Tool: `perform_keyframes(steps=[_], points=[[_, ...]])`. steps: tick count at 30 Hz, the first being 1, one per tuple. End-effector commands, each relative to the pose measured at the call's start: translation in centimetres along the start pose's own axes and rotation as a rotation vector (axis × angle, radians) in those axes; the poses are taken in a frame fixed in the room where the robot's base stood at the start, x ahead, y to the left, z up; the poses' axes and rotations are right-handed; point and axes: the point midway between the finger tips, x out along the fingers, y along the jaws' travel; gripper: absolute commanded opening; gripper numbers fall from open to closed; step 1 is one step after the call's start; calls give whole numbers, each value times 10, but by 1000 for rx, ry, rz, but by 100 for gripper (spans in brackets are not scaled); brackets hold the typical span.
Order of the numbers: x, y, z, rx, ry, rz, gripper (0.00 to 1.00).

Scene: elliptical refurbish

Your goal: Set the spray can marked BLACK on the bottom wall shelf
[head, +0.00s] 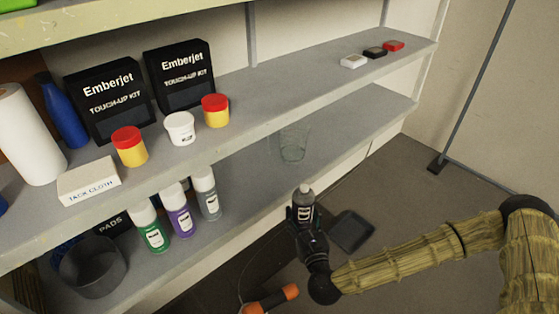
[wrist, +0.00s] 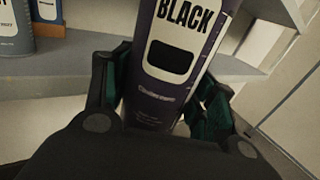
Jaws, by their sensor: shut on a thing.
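The spray can marked BLACK (wrist: 172,62) is dark with a pale label and stands upright between my gripper's fingers in the wrist view. In the head view the can (head: 304,202) shows a light cap. My gripper (head: 306,222) is shut around it, in front of the shelves and over the floor. The bottom wall shelf (head: 340,130) is the lower grey board, behind and beyond the can. Several spray cans stand on it at left, including a green one (head: 150,228), a purple one (head: 178,210) and a grey one (head: 206,196).
A clear glass (head: 294,143) stands on the bottom shelf, with bare board right of it. A dark round bin (head: 92,268) is at lower left. The shelf above (head: 270,98) holds boxes and jars. A dark flat object (head: 351,231) and an orange-handled tool (head: 270,299) lie below.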

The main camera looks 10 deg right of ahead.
Motion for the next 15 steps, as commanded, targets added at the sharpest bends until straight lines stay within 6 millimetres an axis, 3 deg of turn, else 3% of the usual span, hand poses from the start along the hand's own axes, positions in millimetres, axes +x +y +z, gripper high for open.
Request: perform_keyframes(steps=[15], points=[[40,88,17,-2,-6,198,14]])
